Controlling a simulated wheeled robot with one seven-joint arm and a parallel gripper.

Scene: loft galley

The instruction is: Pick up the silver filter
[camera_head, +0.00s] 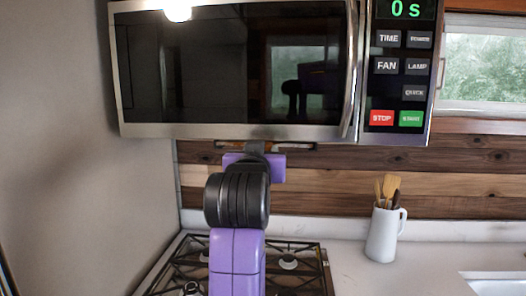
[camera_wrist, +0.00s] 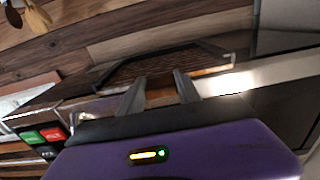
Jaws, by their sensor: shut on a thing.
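The silver filter (camera_wrist: 205,70) is a thin, dark-edged panel at the microwave's underside in the wrist view. Its shiny face looks brown, like the wood wall. In the head view, only a thin strip of it (camera_head: 292,146) shows below the microwave's bottom edge. My gripper (camera_wrist: 158,80) has its two fingers at the filter, a little apart and shut on it; the exact contact is hard to see. In the head view, my gripper (camera_head: 254,152) is just under the microwave, its fingertips hidden behind my wrist.
The microwave (camera_head: 230,75) hangs directly above my gripper, its door closed and its panel reading 0 s. The gas stove (camera_head: 300,262) lies below. A white jug (camera_head: 383,235) with wooden utensils stands on the counter at right. A grey wall (camera_head: 80,170) bounds the left.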

